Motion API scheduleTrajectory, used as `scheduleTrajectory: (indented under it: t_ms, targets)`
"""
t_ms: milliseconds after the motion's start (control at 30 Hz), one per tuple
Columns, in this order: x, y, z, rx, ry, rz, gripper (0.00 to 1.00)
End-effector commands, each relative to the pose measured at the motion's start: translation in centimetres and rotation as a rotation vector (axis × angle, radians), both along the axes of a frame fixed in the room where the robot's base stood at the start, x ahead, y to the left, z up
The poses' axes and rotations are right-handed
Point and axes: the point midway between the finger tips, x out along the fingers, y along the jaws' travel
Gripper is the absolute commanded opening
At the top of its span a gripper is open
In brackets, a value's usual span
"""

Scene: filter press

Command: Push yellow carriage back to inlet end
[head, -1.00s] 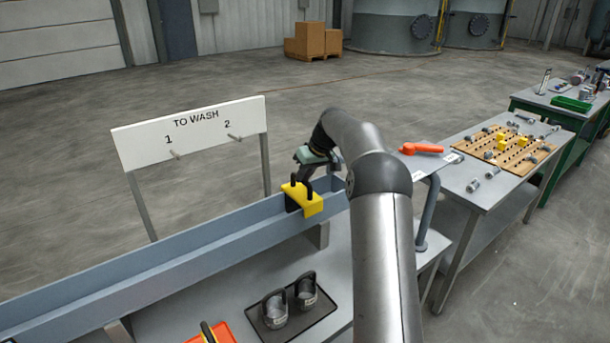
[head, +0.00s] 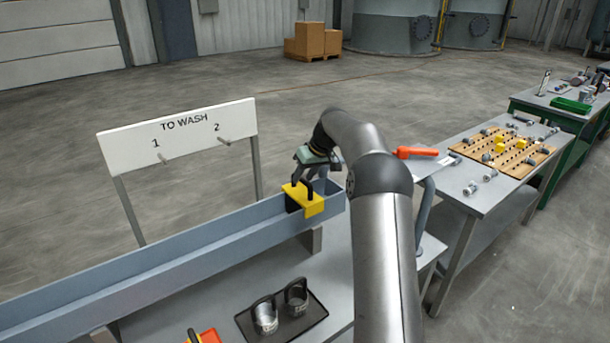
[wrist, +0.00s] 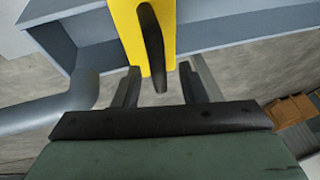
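The yellow carriage (head: 308,203) with its black handle sits across the grey-blue trough (head: 170,265), close to the trough's right end in the head view. My gripper (head: 303,182) is at the carriage's handle. In the wrist view, the carriage (wrist: 136,35) is at the top, and my gripper (wrist: 159,75) has one finger on each side of the black handle (wrist: 153,45). The fingers stand apart with gaps beside the handle. Whether either finger touches the carriage is unclear.
A "TO WASH" board (head: 180,135) with two pegs stands behind the trough. In front, a black tray (head: 315,320) holds two metal cups with black handles. An orange lever (head: 415,153) is right of my arm. A side table (head: 480,205) carries a pegboard and fittings.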

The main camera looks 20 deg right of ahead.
Motion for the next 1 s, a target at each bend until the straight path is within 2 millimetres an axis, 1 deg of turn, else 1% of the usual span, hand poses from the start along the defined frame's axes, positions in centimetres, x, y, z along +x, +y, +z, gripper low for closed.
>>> scheduleTrajectory:
  t_ms: [167,267,367,600,800,900,1000]
  targets:
    - [-0.2,-0.2,0.3,-0.001,0.000,0.000,0.38]
    - [-0.5,-0.5,1.4,-0.002,-0.001,-0.001,0.38]
    - [-1.2,-1.1,3.1,-0.002,-0.002,-0.002,0.38]
    - [-3.2,-2.6,8.7,-0.002,-0.004,-0.002,0.38]
    - [-4.6,-3.8,12.8,-0.001,-0.002,-0.001,0.38]
    - [-5.2,-4.2,14.2,-0.001,-0.001,0.000,0.38]
    - [-5.5,-4.4,15.2,-0.001,-0.001,-0.001,0.38]
